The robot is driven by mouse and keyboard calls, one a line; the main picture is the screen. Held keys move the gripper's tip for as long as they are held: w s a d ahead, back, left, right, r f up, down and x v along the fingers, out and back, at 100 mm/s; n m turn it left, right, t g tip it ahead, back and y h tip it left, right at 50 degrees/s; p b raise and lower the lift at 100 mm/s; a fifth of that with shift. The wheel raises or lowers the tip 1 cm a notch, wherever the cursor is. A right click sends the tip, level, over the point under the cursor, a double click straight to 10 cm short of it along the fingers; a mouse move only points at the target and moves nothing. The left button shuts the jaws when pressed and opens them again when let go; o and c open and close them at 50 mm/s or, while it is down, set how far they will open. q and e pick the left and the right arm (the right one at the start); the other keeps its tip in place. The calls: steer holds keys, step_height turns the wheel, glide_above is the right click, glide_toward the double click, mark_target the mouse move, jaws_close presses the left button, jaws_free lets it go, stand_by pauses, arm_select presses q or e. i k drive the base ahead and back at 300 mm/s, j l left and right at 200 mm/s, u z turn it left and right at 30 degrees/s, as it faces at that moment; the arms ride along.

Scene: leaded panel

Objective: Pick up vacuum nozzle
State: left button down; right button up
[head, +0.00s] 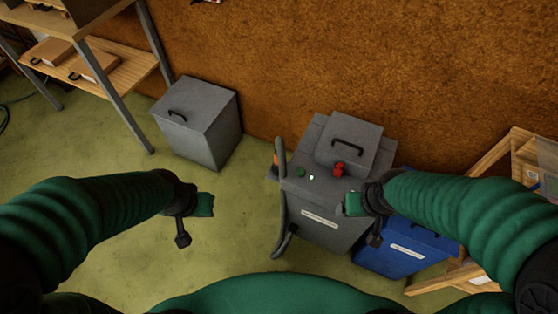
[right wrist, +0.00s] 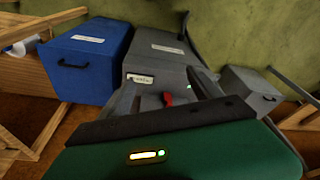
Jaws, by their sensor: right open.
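A grey vacuum unit (head: 315,215) stands on the floor against the brown wall, with red and green controls on top. It also shows in the right wrist view (right wrist: 155,62). A grey hose (head: 281,205) runs down its left side. A small orange part (head: 276,160) sits near the hose's upper end; I cannot tell whether this is the nozzle. My right gripper (head: 353,204) is open and empty, in front of the unit's right part in the head view. My left gripper (head: 205,204) is left of the hose, apart from it; its jaw opening is unclear.
A grey lidded bin (head: 198,120) stands left of the unit. A blue bin (head: 405,248) stands at its right, with a wooden rack (head: 500,160) beyond. A shelf (head: 120,75) is at upper left. Green floor (head: 235,225) is clear between the grey bin and unit.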

mark_target(274, 169)
steer(key=i+j+z, duration=0.3)
steer(key=j, duration=0.35)
steer(key=i+j+z, duration=0.1)
steer(key=i+j, duration=0.15)
steer(key=i+j+z, duration=0.15)
steer(key=j, duration=0.3)
steer(key=i+j+z, duration=0.15)
steer(key=j, duration=0.2)
steer(key=j+z, duration=0.15)
steer(key=j, duration=0.25)
steer(key=i+j+z, duration=0.15)
steer(key=j, duration=0.25)
